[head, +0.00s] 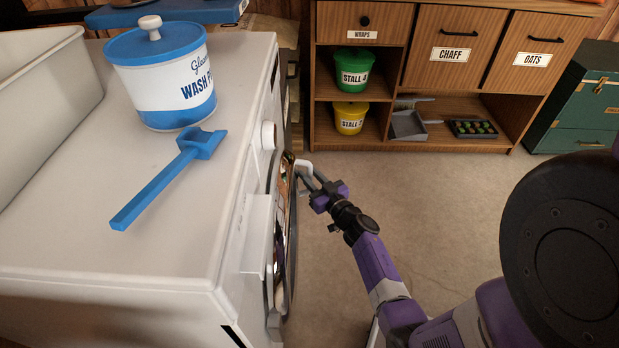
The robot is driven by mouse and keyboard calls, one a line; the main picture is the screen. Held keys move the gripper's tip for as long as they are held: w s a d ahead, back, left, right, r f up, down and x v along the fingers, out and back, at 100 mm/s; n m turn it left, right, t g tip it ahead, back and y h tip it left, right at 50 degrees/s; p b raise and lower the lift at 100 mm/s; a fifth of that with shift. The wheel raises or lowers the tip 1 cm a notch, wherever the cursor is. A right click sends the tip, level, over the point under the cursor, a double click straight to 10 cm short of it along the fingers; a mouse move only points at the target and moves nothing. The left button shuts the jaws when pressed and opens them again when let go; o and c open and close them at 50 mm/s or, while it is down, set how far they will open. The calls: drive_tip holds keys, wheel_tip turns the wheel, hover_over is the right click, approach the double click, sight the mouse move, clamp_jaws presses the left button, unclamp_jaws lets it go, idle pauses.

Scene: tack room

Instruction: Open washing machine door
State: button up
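The white washing machine (110,250) fills the left side, with its front facing right. Its round door (290,240), with a dark shiny face, shows nearly edge-on on that front, so I cannot tell whether it is ajar. A pale handle-like piece (303,167) sticks out at the door's far edge. My gripper (313,180), at the end of the purple and black arm, is right at this piece, with its grey fingers reaching toward the door. The fingertips are small and partly hidden, so contact and finger opening are unclear.
A wash powder tub (160,75), a blue scoop (170,175) and a pale basin (45,100) stand on the machine. A wooden cabinet (410,70) with buckets stands at the back, beside a green chest (575,105).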

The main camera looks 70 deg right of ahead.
drive_tip(key=shift+w, duration=0.1)
clamp_jaws()
idle(1.4)
